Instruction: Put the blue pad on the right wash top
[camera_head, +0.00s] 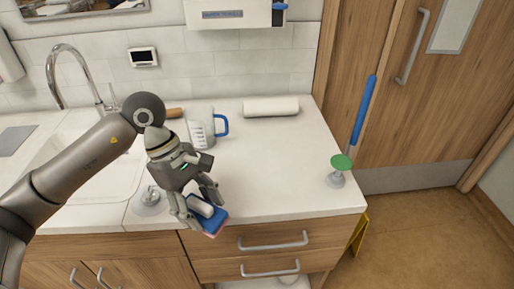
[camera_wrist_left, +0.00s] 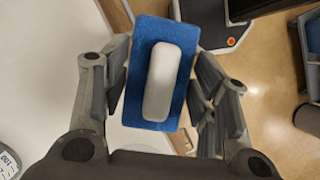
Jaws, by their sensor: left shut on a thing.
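The blue pad (camera_head: 214,222) has a white rounded grip block on its back and a reddish underside edge. My left gripper (camera_head: 199,204) is shut on it and holds it at the counter's front edge, above the drawers. In the left wrist view the blue pad (camera_wrist_left: 145,107) lies between the two fingers, with its white block facing the camera. The right wash top (camera_head: 275,170) is the white counter to the right of the sink. I cannot tell whether the pad touches it. My right gripper is not in view.
On the counter stand a measuring jug (camera_head: 201,133) with a blue handle, a white roll (camera_head: 270,107) and, at the right end, a blue-handled tool with a green disc (camera_head: 342,162). The sink (camera_head: 100,165) is at left. The counter's middle right is clear.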

